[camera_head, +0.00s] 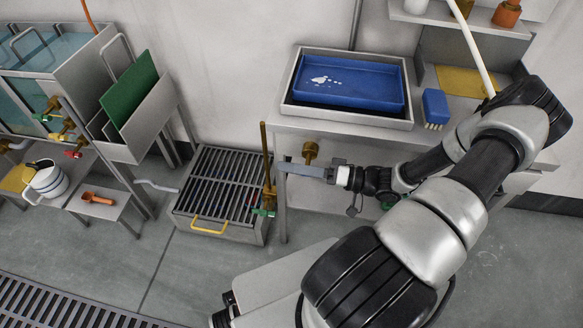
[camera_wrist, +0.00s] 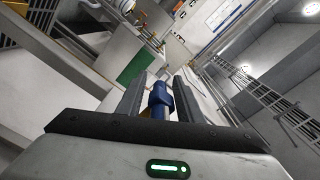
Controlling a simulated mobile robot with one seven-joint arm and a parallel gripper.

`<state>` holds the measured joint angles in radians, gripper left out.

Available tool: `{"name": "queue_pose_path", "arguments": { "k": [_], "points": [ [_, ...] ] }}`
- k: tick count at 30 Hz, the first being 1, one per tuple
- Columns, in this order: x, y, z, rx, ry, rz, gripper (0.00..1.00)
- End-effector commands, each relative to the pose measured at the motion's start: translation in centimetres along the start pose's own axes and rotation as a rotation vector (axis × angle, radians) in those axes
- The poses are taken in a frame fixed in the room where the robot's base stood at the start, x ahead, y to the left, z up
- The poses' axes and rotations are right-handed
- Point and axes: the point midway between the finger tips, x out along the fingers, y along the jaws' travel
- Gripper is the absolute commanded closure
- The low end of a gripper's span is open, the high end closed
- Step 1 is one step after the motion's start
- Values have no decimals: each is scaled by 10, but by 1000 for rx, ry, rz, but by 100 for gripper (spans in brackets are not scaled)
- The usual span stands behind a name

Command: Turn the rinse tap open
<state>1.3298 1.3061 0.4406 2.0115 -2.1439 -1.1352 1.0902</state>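In the head view, my gripper (camera_head: 300,170) is stretched out to the left, its grey fingers in front of the bench edge. A brass tap body (camera_head: 310,152) sits right behind the fingers. In the wrist view, my gripper (camera_wrist: 160,85) has its two dark fingers apart. A blue handle-like part (camera_wrist: 159,97) with a grey stem lies between them. It nearly fills the gap, with a narrow space at the left finger. The blue part is hidden in the head view. Which tap is the rinse tap is not marked.
A green-handled tap (camera_head: 263,212) on a brass pipe stands by the slatted grate (camera_head: 212,205). More taps (camera_head: 62,130) are on the left tanks. A blue tray (camera_head: 350,82) and brush (camera_head: 435,106) lie on the bench. Open floor lies in front.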

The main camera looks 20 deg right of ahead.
Motion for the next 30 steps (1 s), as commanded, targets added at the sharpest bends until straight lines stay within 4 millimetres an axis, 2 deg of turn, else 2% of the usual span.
{"name": "queue_pose_path", "arguments": {
  "k": [4,9,10,20,30],
  "points": [
    [0,0,0,0,0,0,68],
    [0,0,0,1,0,0,97],
    [0,0,0,1,0,0,100],
    [0,-1,0,0,-21,28,100],
    [-2,1,1,-9,-144,205,100]
  ]
}}
